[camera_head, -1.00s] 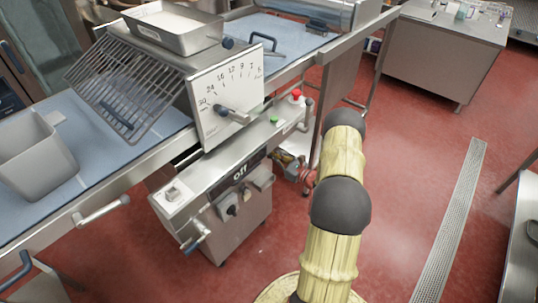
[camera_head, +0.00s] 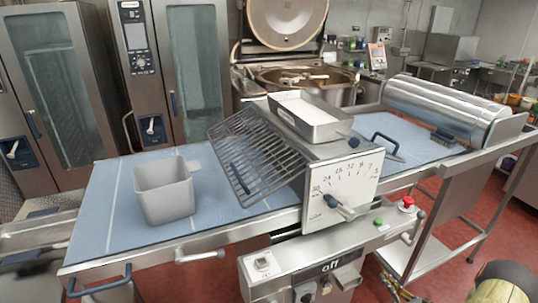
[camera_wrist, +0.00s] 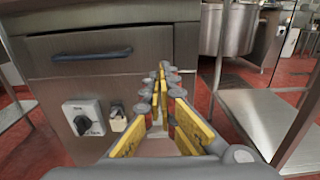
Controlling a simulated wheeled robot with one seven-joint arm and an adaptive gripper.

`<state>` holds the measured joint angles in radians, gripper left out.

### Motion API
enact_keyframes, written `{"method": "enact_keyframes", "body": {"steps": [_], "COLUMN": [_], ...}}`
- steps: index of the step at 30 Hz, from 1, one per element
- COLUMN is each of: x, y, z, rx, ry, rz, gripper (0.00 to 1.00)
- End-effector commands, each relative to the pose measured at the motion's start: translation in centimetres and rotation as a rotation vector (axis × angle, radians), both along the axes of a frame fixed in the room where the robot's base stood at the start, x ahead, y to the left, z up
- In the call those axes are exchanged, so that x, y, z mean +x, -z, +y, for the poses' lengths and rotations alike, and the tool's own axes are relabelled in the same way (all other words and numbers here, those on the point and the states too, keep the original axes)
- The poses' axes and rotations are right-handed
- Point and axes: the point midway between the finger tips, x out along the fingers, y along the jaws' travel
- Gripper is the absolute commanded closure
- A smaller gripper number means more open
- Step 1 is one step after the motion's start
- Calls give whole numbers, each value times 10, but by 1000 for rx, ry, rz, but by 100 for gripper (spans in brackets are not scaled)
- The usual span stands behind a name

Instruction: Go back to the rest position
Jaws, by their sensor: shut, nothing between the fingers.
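My gripper (camera_wrist: 162,90) shows in the wrist view with its yellow-padded fingers together at the tips and nothing between them. It points at a steel cabinet front (camera_wrist: 100,72) with a blue handle and a rotary knob (camera_wrist: 84,118), and looks apart from it. In the head view only a bit of my arm shows at the lower right corner; my gripper is outside that view.
A dough-sheeter-like machine (camera_head: 343,189) with a blue belt (camera_head: 110,200) fills the middle. A grey bin (camera_head: 165,192) and a white-filled tray (camera_head: 312,115) rest on it. A kettle (camera_head: 290,76) with raised lid stands behind.

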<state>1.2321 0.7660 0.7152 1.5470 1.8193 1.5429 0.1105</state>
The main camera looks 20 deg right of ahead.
Motion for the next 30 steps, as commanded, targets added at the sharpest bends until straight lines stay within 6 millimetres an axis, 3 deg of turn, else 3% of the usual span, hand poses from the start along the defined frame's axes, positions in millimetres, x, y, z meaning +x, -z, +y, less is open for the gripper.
{"method": "enact_keyframes", "body": {"steps": [2,5,9,12,21,30], "x": [0,-3,-19,-35,-74,-117], "y": [5,19,40,38,-20,-94], "z": [1,20,70,104,198,257], "rx": [-8,-18,-18,-60,-389,-900], "ry": [-2,-63,-203,-337,-842,-1332], "rz": [17,65,148,208,346,421], "gripper": [100,100,100,100,100,100]}}
